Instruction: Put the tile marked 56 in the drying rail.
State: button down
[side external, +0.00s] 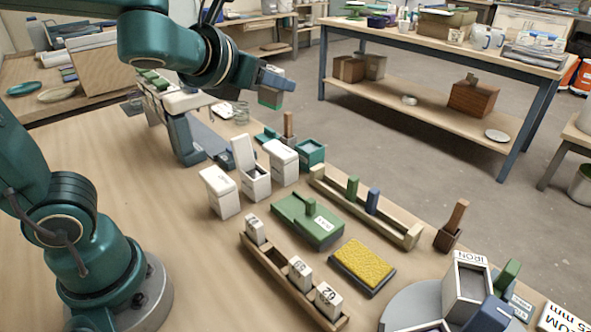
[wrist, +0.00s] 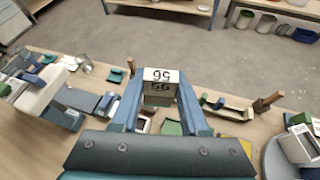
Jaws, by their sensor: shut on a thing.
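The tile marked 56 (wrist: 160,76) is between my gripper's fingers (wrist: 158,100) in the wrist view, its white labelled end facing the camera. In the side view my gripper (side external: 272,84) is shut on it, high above the bench; the tile's lower part (side external: 269,98) looks green. A long pale wooden rail (side external: 330,187), apparently the drying rail, holds a green and a blue upright piece with space between and beside them. It also shows right of my gripper in the wrist view (wrist: 236,112). A darker wooden rack (side external: 270,268) holds white numbered tiles, with a gap between them.
White lidded containers (side external: 221,192), a green block (side external: 308,220), a yellow sponge pad (side external: 363,263) and a dark brush holder (side external: 447,240) stand around the rail. The bench at left is mostly clear.

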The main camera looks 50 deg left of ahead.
jog(key=w+a+f+h, duration=0.1)
jog(key=w+a+f, duration=0.1)
jog(key=w+f, duration=0.6)
jog(key=w+d+f+h, duration=0.1)
jog(key=f, duration=0.2)
jog(key=w+d+f+m+h, duration=0.1)
jog(key=d+f, duration=0.1)
jog(key=f, duration=0.1)
jog(key=w+d+f+m+h, duration=0.1)
jog(key=w+d+f, duration=0.1)
jog(key=f, duration=0.1)
jog(key=shift+w+d+f, duration=0.1)
jog(key=shift+d, duration=0.1)
jog(key=shift+t, duration=0.3)
jog(key=shift+f, duration=2.45)
jog(key=shift+f, duration=0.1)
jog(key=c, duration=0.7)
grip_release()
